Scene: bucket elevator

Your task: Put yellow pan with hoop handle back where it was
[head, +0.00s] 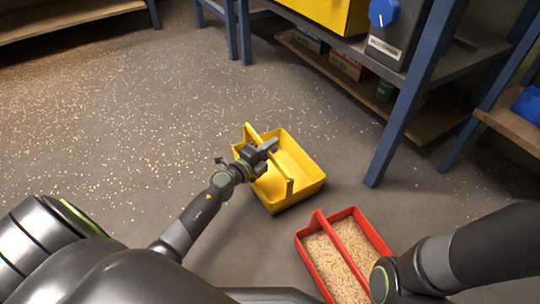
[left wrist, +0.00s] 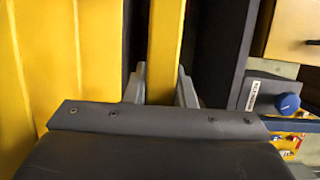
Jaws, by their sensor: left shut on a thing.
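The yellow pan with hoop handle (head: 304,173) is in the middle of the head view and looks empty inside. Its yellow hoop bar runs across the top of the pan. My left gripper (head: 266,148) is at this bar in the head view. In the left wrist view the hoop handle (left wrist: 165,50) runs between the two grey fingers, and the gripper (left wrist: 160,90) is shut on it. I cannot tell whether the pan touches the floor. My right arm comes in at the lower right of the head view; its fingers do not show.
A red pan (head: 303,258) full of grain stands on the floor near my right arm. Grain is scattered over the floor (head: 120,120) at the left. A blue-legged bench (head: 405,110) bears a yellow box and a machine with a blue knob (head: 383,12).

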